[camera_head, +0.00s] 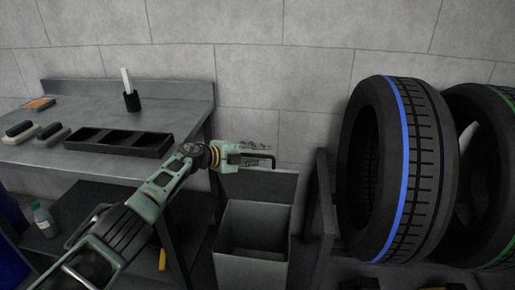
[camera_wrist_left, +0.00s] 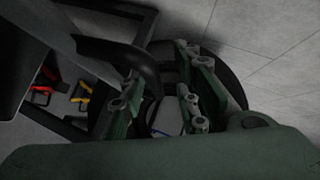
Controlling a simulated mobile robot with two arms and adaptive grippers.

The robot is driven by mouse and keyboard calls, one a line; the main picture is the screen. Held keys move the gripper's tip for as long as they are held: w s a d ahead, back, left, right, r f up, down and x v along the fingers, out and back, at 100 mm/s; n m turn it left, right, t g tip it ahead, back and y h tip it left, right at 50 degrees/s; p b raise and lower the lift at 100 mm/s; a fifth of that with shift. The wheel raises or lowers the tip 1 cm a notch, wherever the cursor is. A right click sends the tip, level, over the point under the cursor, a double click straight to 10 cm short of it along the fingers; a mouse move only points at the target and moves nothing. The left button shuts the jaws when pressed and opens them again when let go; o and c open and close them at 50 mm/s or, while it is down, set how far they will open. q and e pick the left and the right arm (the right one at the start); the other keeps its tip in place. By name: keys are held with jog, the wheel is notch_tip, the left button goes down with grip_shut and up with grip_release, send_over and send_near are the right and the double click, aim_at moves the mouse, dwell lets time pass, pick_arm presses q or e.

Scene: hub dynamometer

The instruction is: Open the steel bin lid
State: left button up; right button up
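The steel bin (camera_head: 252,268) is a grey, square-sided box standing on the floor beside the workbench. Its lid (camera_head: 262,186) is raised and stands up at the back of the bin, so the dark interior shows. A dark handle (camera_head: 272,161) shows at the lid's top edge, by my left fingertips. My left gripper (camera_head: 256,155) is at this top edge. Its fingers are apart, also in the left wrist view (camera_wrist_left: 160,100); I cannot tell whether they touch the handle. My right gripper is not in view.
A grey workbench (camera_head: 75,158) on the left holds a black divided tray (camera_head: 118,142), a black cup (camera_head: 132,101) and several brushes or blocks. A rack on the right holds tyres, one with a blue stripe (camera_head: 400,165). A grey wall (camera_head: 300,60) stands close behind.

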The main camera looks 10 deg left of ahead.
pick_arm(q)
notch_tip(320, 180, up, 10)
jog(key=shift+s+f, duration=0.1)
jog(key=shift+f, duration=0.1)
jog(key=shift+r, duration=0.1)
